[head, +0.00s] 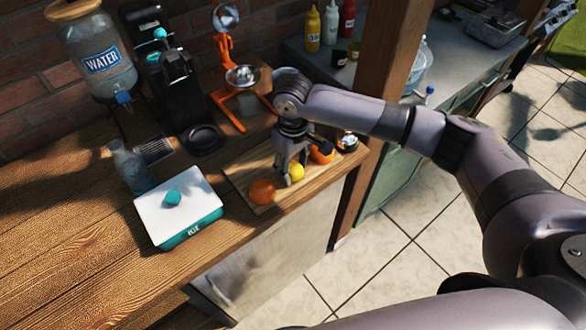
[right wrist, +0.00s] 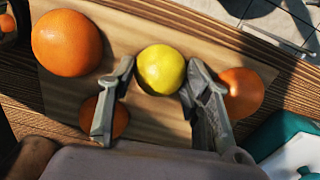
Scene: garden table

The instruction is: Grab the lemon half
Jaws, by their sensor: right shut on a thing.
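The lemon half (head: 296,171) is a yellow, rounded piece at a wooden cutting board (head: 243,171). It also shows in the right wrist view (right wrist: 161,69), where its cut face cannot be made out. My right gripper (head: 288,178) reaches down over the board and is shut on the lemon half. In the right wrist view its two fingers (right wrist: 159,78) stand on either side of the fruit. My left gripper is not in view.
An orange fruit (head: 262,191) lies just left of the gripper, and more orange fruit (head: 322,153) lies to its right. A white-topped teal box (head: 180,205), a glass bottle (head: 130,166) and an orange juicer stand (head: 225,70) are nearby. The front-left counter is clear.

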